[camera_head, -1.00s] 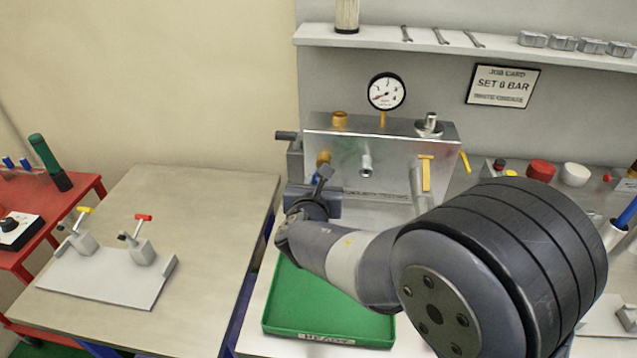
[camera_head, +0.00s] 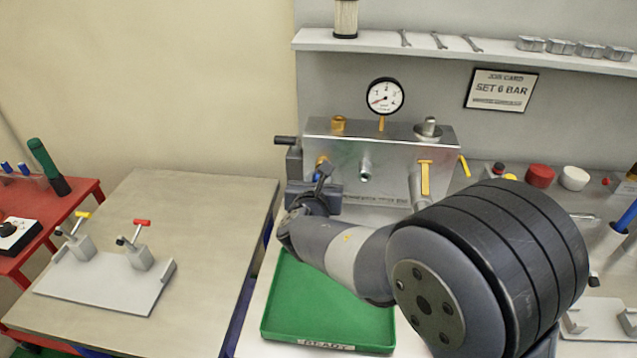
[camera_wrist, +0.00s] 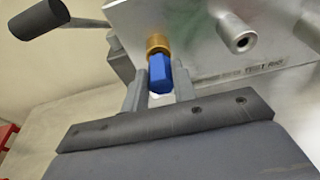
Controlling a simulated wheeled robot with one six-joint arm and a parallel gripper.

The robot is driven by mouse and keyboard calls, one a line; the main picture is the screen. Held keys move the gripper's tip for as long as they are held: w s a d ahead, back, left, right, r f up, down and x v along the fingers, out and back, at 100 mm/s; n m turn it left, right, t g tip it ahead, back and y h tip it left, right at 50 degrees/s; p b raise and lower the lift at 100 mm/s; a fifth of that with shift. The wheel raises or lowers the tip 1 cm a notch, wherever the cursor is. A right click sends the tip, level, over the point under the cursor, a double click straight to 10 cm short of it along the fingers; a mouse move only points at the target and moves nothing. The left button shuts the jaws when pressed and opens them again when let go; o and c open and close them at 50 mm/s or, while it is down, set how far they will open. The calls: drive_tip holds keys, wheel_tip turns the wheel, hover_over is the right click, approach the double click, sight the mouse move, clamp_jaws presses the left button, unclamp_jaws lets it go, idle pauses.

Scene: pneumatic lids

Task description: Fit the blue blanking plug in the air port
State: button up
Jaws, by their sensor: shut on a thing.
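The blue blanking plug (camera_wrist: 160,74) is between the two fingers of my gripper (camera_wrist: 160,88), which is shut on it. The plug points at the brass air port (camera_wrist: 158,43) on the front of the metal block. Its far end meets the port's ring in the wrist view; I cannot tell how deep it sits. In the head view my gripper (camera_head: 322,180) is at the block's lower left, with a bit of the blue plug (camera_head: 317,176) just below the brass port (camera_head: 321,161).
The metal block (camera_head: 385,145) carries a gauge (camera_head: 385,97), a steel nozzle (camera_head: 366,170) and a yellow-handled valve (camera_head: 425,180). A dark-handled clamp (camera_wrist: 40,19) stands left of the port. A green tray (camera_head: 325,310) lies below my arm.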

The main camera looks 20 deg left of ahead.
drive_tip(key=shift+w+a, duration=0.1)
drive_tip(key=shift+w, duration=0.2)
drive_tip(key=o, duration=1)
drive_tip(key=shift+o, duration=0.2)
drive_tip(key=v, duration=0.7)
drive_tip(key=v, duration=1.1)
drive_tip(key=shift+b, duration=0.35)
drive_tip(key=shift+w, duration=0.1)
drive_tip(key=x, duration=1.3)
